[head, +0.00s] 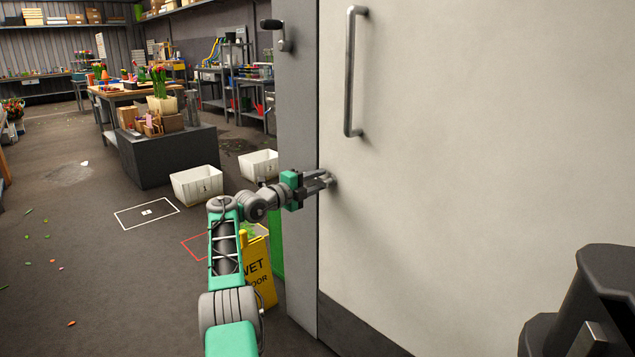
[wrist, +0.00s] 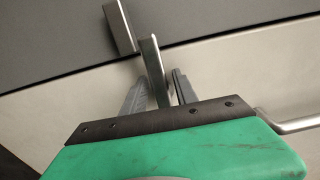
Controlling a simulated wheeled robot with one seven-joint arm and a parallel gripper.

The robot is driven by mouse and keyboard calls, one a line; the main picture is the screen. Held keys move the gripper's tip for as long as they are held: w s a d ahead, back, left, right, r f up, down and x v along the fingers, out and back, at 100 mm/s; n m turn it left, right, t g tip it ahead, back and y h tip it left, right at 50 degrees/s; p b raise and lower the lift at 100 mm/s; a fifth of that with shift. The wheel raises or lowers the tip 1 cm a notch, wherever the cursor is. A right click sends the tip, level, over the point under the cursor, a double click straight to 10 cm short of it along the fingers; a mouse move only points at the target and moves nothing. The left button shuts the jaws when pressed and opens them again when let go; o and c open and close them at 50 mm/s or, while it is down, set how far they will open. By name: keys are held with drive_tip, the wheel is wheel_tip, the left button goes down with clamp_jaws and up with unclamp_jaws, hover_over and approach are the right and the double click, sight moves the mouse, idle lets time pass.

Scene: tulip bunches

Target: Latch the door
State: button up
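The pale door (head: 470,150) fills the right of the head view, its left edge against a grey frame (head: 297,110). A long vertical handle (head: 354,75) is fixed on the door. My gripper (head: 326,181) is at the door's left edge, below the handle.
A small dark-knobbed lever (head: 279,36) is on the frame, higher up. A yellow wet-floor sign (head: 262,268) stands beside my arm. White bins (head: 197,184) and a dark platform (head: 170,155) are behind. Floor at left is mostly open, with scattered petals.

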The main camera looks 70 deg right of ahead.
drive_tip(key=shift+o, duration=0.5)
drive_tip(key=shift+w+a, duration=0.2)
drive_tip(key=shift+a, duration=0.05)
drive_tip(key=b+v, duration=0.1)
drive_tip(key=v, duration=0.6)
drive_tip(key=shift+a, duration=0.15)
